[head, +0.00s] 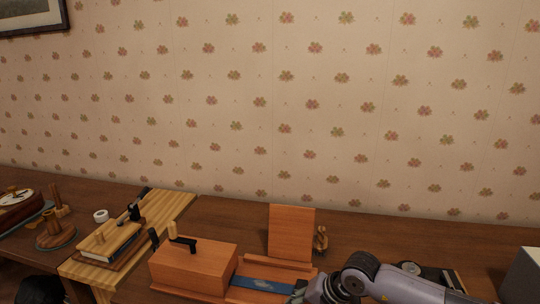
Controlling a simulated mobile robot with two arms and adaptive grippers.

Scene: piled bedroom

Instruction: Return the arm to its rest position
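My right arm comes in from the bottom right, grey with a dark round joint. Its gripper end (318,291) is low at the frame's bottom edge, in front of a wooden stand and beside a blue strip. The fingertips are cut off or hidden, so I cannot tell whether it is open or shut, or whether it holds anything. I cannot make out my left gripper. A dark shape at the bottom left edge is too cut off to identify.
A wooden box (195,267) with a black handle stands on the brown table (395,236), beside an upright wooden panel (291,232). A slatted board (172,207) bears a book-like block (108,247). A pale box (523,277) is at right. The table's back right is clear.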

